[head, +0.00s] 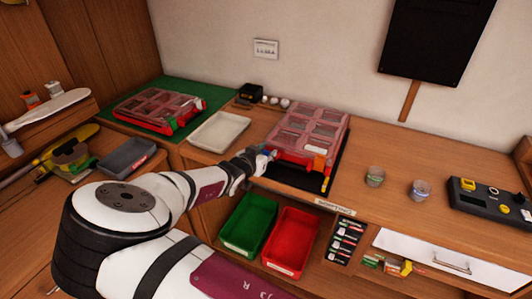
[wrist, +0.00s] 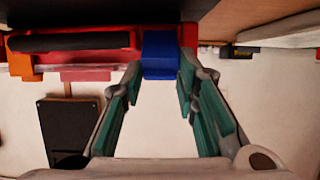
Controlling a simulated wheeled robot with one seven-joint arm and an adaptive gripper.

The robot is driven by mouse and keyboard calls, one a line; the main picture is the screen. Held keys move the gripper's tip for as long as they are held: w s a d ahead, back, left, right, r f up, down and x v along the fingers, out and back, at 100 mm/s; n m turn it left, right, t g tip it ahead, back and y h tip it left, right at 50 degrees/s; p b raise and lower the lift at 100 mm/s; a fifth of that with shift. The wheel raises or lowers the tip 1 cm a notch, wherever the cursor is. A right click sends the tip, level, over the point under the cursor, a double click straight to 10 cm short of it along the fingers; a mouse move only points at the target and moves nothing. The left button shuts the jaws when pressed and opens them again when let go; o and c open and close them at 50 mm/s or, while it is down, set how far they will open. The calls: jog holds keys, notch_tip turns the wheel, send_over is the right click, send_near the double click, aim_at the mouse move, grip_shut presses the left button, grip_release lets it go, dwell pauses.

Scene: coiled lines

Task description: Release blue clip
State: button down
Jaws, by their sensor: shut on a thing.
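A red case (head: 305,137) with a clear compartmented lid sits on a black mat (head: 328,181) in the middle of the counter. The blue clip (wrist: 160,53) is on the case's front face, beside a black handle (wrist: 70,43) and an orange clip (wrist: 24,64). My gripper (wrist: 161,70) has a fingertip on each side of the blue clip and is shut on it. In the head view my gripper (head: 264,158) is at the case's front left corner, where the blue clip is mostly hidden. I cannot tell whether the clip is latched or lifted.
A second red case (head: 158,110) lies on a green mat (head: 203,91) at left, beside a white tray (head: 219,132). Green (head: 248,224) and red (head: 291,242) bins sit below the counter edge. Two small cups (head: 375,176) stand right of the case. Counter between is clear.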

jog(key=shift+s+d+f, duration=0.1)
jog(key=shift+f, duration=0.15)
jog(key=shift+s+a+f+t+h+b, duration=0.2)
jog(key=shift+s+t+h+b, duration=0.15)
jog(key=shift+t, duration=0.45)
jog(key=shift+w, duration=0.1)
jog(key=c, duration=1.3)
grip_release()
jog(key=v, duration=1.2)
